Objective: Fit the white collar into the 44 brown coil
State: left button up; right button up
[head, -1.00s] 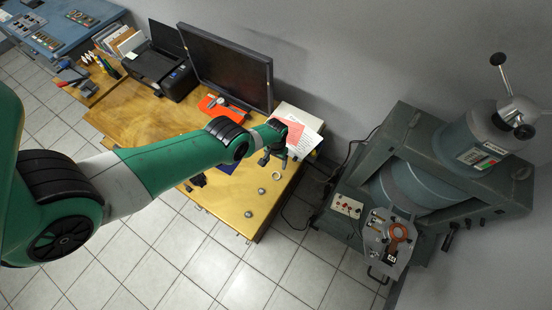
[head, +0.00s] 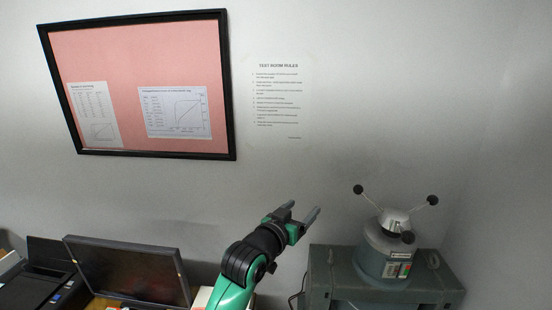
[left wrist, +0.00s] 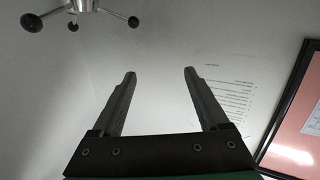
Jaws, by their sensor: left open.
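My left gripper (head: 299,214) is raised in front of the grey wall, to the left of the magnet's top. Its two fingers are apart and nothing is between them. The left wrist view also shows the open, empty fingers (left wrist: 160,72) against the wall. Neither the white collar nor the brown coil shows in the current views. My right gripper is not in view.
The grey-green magnet frame (head: 385,290) stands at the lower right, topped by a handwheel (head: 396,220) with black knobs. A monitor (head: 128,270) and printer (head: 45,285) stand lower left. A framed pink board (head: 140,85) and a rules sheet (head: 282,105) hang on the wall.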

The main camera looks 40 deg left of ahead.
pick_arm(q)
jog(key=s+d+r+m+t+h, duration=0.1)
jog(key=s+d+r+t, duration=0.45)
jog(key=r, duration=0.65)
jog(key=s+d+r+m+t+h, duration=0.2)
jog(key=s+d+r, duration=0.4)
jog(key=s+r, duration=0.45)
jog(key=s+d+r+t+h, duration=0.1)
jog(key=s+d+r+t, duration=0.1)
jog(key=s+r, duration=0.4)
jog(key=s+t, duration=0.1)
jog(key=s, duration=0.2)
jog(key=shift+d+r+m+h, duration=0.2)
jog(key=shift+r+m+h, duration=0.1)
jog(key=shift+r+h, duration=0.1)
